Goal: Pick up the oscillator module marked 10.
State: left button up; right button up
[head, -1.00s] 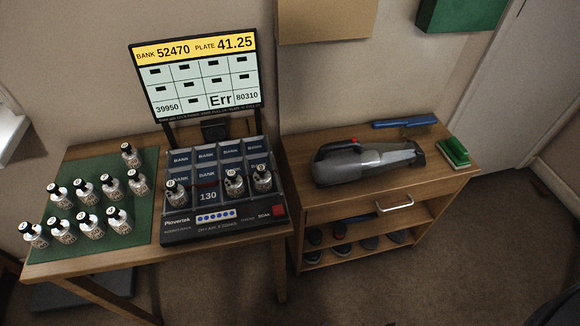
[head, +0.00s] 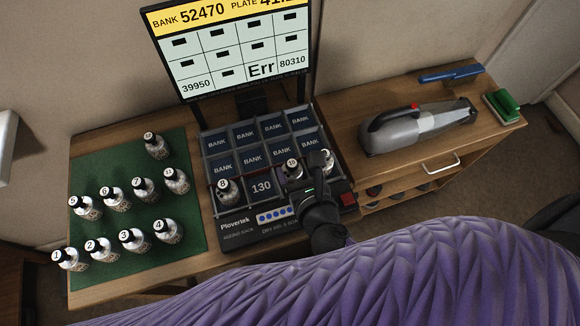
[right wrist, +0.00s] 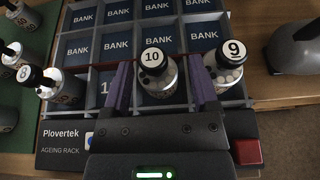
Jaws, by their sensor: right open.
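The oscillator module marked 10 (head: 292,166) is a small bottle with a black cap and a white number disc. It stands in the front row of the ageing rack (head: 236,228), third compartment from the left; it also shows in the right wrist view (right wrist: 157,78). My right gripper (head: 309,176) is open over the front row. In the right wrist view its two purple fingers (right wrist: 161,86) stand on either side of module 10; I cannot tell whether they touch it. The module's lower part is hidden. My left gripper is not in view.
Module 9 (right wrist: 226,72) stands close beside the right finger. Module 8 (head: 227,189) is in the leftmost front compartment. Several numbered modules stand on the green mat (head: 125,188). A display (head: 238,60) rises behind the rack. A handheld vacuum (head: 415,128) lies to the right.

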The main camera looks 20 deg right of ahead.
aim_at(293, 170)
jog(key=w+f, duration=0.1)
jog(key=w+f+b, duration=0.1)
jog(key=w, duration=0.1)
jog(key=shift+a, duration=0.35)
jog(key=shift+w, duration=0.3)
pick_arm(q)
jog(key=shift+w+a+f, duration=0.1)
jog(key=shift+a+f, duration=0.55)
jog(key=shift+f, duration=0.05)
pick_arm(e)
grip_shut()
